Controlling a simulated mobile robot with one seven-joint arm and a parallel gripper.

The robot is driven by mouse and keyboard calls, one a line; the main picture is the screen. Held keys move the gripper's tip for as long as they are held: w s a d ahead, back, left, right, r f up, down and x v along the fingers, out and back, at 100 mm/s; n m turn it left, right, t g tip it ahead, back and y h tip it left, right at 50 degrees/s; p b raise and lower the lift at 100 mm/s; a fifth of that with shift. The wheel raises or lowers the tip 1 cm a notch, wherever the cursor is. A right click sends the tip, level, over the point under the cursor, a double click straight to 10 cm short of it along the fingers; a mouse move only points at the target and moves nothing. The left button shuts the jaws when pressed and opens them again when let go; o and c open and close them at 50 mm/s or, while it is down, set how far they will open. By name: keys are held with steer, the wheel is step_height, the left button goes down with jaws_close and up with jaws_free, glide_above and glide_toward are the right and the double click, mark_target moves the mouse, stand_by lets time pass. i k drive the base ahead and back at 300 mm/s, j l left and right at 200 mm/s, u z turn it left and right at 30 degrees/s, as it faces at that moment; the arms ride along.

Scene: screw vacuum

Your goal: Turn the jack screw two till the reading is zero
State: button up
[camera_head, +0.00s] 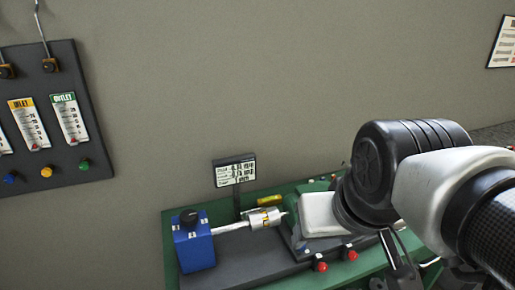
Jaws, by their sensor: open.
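A small display (235,173) stands on a post at the back of the green bench, with several lines of readings too small to read surely. Below it, a silver shaft with a coupling (262,218) runs from a blue block (193,243) toward a dark green machine with a white block (322,214). A red knob (320,267) and another red knob (351,255) are at the machine's front. I cannot tell which part is jack screw two. My gripper (393,262) is open, partly hidden below my arm, right of the red knobs and apart from them.
The green bench (172,225) carries a dark plate (255,262). A yellow-handled tool (270,200) lies behind the coupling. A wall panel (92,130) with gauges and coloured knobs is at the left. A sign (504,43) hangs upper right. My arm hides the bench's right side.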

mark_target(352, 255)
steer(key=k+l+z, duration=0.25)
steer(key=l+z, duration=0.2)
steer(key=k+l+u, duration=0.1)
steer(key=l+u, duration=0.35)
steer(key=l, duration=0.35)
